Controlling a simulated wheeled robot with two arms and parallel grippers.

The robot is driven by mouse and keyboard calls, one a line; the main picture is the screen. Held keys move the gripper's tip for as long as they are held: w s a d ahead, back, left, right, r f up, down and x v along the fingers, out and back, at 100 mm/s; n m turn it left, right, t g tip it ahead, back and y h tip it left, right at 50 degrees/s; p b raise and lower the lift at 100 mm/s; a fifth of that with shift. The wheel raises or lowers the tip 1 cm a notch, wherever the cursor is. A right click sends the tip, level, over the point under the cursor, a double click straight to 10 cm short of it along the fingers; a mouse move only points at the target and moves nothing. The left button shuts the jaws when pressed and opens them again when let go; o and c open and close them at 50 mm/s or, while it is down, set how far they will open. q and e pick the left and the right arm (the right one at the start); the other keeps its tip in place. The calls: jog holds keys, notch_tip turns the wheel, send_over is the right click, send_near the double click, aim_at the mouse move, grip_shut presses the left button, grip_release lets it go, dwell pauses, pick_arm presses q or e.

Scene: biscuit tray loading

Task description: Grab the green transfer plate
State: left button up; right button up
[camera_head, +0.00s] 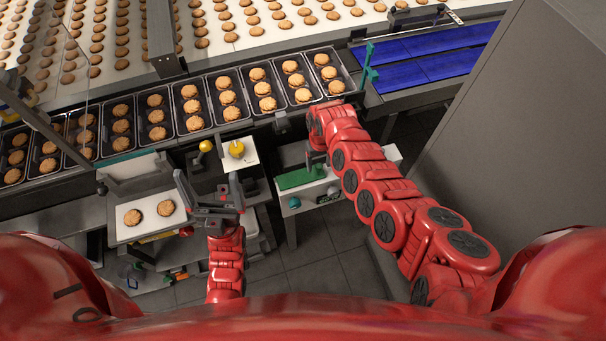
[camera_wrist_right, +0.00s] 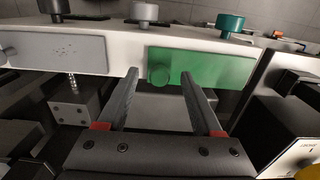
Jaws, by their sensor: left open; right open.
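The green transfer plate (camera_head: 300,178) lies on a small white stand (camera_head: 352,172) right of centre in the head view. In the right wrist view the green plate (camera_wrist_right: 222,67) is a flat rectangle with a round green knob (camera_wrist_right: 160,75) at its left end. My right gripper (camera_wrist_right: 158,74) is open, with its fingertips on either side of the knob in that view. I cannot tell whether they touch it. In the head view the right arm partly hides this gripper. My left gripper (camera_head: 209,175) is open and empty, left of the stand.
Biscuit trays (camera_head: 190,125) stand in a row along the conveyor. A white board (camera_head: 148,215) with two biscuits lies at the left. A yellow knob (camera_head: 237,148) is behind my left gripper. A grey panel (camera_wrist_right: 68,55) is left of the green plate. A tall grey cabinet (camera_head: 500,150) stands at the right.

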grip_shut()
dwell(0.4)
dwell(1.1)
